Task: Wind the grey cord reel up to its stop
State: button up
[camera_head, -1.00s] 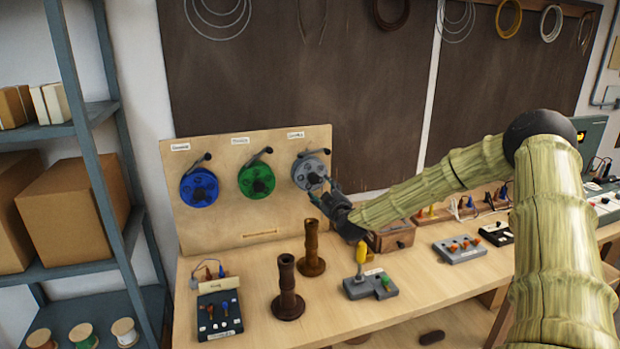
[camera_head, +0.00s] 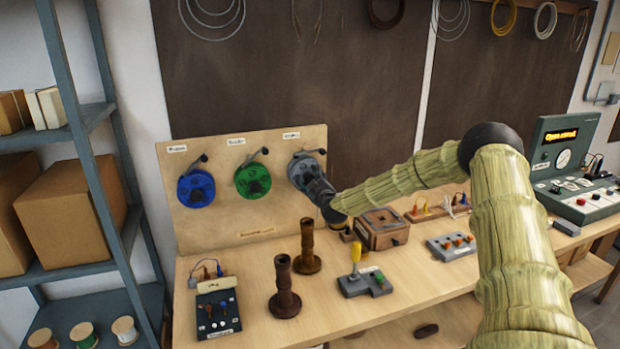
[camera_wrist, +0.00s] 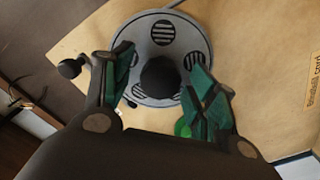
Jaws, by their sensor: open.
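The grey cord reel (camera_head: 298,165) is the right one of three reels on the upright wooden board. My gripper (camera_head: 308,178) is in front of it and hides part of its face. In the wrist view the grey reel (camera_wrist: 142,35) shows as a round plate with dark slotted holes, and its dark round knob (camera_wrist: 160,77) lies between my fingers. My gripper (camera_wrist: 162,88) is open, with one finger on each side of the knob; I cannot tell whether either touches it. A dark crank-like lever with a ball end (camera_wrist: 70,68) sticks out beside the reel.
A blue reel (camera_head: 196,188) and a green reel (camera_head: 252,181) hang left on the board (camera_head: 222,222). Below stand two brown turned posts (camera_head: 285,290), a grey box with a yellow lever (camera_head: 355,262) and a wooden box (camera_head: 383,228). A shelf rises at left.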

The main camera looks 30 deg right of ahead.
jog(key=shift+w, duration=0.5)
jog(key=shift+d, duration=0.1)
jog(key=c, duration=1)
jog(key=shift+c, duration=0.2)
jog(key=shift+f+b, duration=0.15)
jog(key=shift+b, duration=0.7)
